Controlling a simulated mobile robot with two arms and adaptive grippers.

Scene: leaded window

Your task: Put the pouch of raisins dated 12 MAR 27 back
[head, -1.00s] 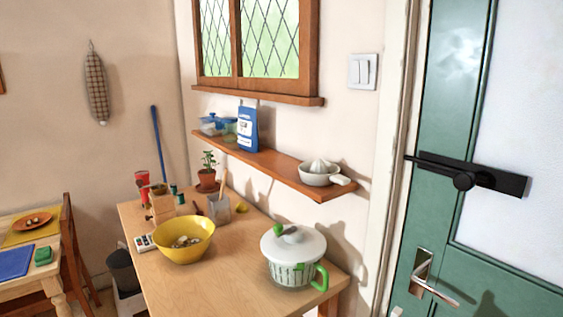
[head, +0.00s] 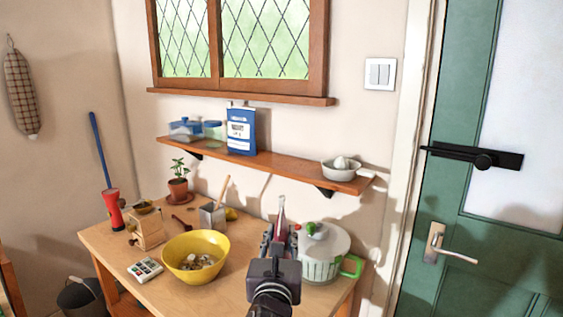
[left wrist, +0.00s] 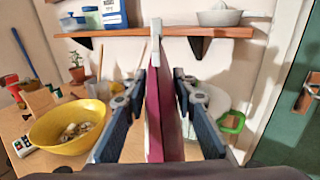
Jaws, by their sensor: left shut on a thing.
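My left gripper (head: 280,236) is raised in front of the worktop and shut on a thin pouch (head: 281,208), seen nearly edge-on. In the left wrist view the pouch (left wrist: 153,112) is maroon and pale, upright between the fingers of the gripper (left wrist: 160,78). No print or date on it can be read. A wall shelf (head: 272,165) is beyond and above the gripper. On it stands a blue and white packet (head: 241,130), its print too small to read. My right gripper is not in view.
Blue-lidded containers (head: 185,128) stand left of the packet and a white juicer (head: 341,169) at the shelf's right. Bare shelf lies between packet and juicer. Below are a yellow bowl (head: 195,256), a salad spinner (head: 325,258) and a potted plant (head: 178,188). A window ledge (head: 240,96) overhangs the shelf.

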